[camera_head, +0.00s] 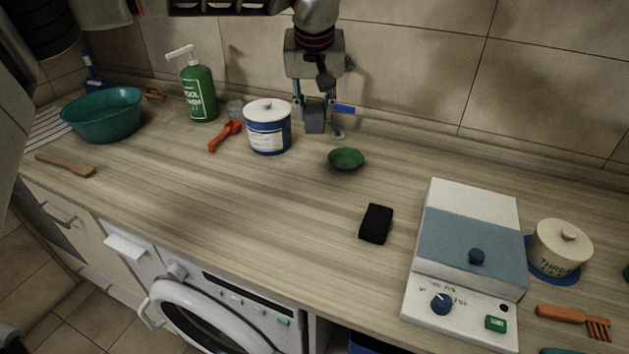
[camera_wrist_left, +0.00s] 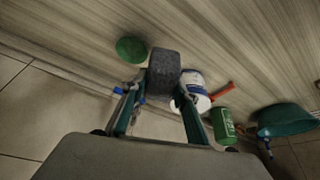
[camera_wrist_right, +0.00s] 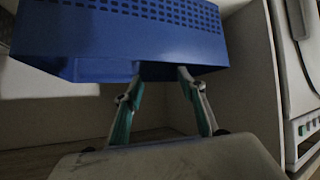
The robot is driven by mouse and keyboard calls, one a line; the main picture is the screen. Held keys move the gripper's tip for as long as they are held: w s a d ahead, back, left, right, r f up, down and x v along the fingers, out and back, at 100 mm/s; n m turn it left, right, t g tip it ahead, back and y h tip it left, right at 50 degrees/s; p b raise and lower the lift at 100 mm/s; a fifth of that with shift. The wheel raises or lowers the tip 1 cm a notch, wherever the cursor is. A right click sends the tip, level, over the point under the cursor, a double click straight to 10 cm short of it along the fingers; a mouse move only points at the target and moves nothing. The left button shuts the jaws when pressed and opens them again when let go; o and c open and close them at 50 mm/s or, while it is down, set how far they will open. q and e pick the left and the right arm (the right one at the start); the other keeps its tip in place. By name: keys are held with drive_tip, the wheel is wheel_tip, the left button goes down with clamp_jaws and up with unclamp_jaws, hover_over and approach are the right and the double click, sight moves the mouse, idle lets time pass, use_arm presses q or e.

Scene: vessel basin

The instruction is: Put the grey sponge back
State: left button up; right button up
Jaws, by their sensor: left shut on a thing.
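The grey sponge (camera_head: 316,121) is a dark grey block held in my left gripper (camera_head: 316,112), near the tiled wall behind the green bowl. The left wrist view shows the sponge (camera_wrist_left: 163,70) between the two fingers (camera_wrist_left: 160,100), which are shut on it. Whether it touches the counter is hard to tell. My right gripper (camera_wrist_right: 162,85) shows only in its own wrist view. Its fingers are apart, with the tips close to a blue perforated basket (camera_wrist_right: 120,38); I see nothing held between them.
A blue-white tub (camera_head: 268,130) and green bowl (camera_head: 346,159) stand near the held sponge. A black sponge-like block (camera_head: 376,223) lies mid-counter, left of a scale-like device (camera_head: 468,240). A soap bottle (camera_head: 197,90) and teal basin (camera_head: 104,115) stand left. The front-middle counter is clear.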

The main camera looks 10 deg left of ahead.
use_arm(q)
wheel_tip(320, 180, down, 18)
drive_tip(key=shift+r, duration=0.25)
drive_tip(key=shift+f, duration=0.1)
drive_tip(key=o, duration=1)
drive_tip(key=v, duration=1.2)
drive_tip(key=shift+a, duration=0.1)
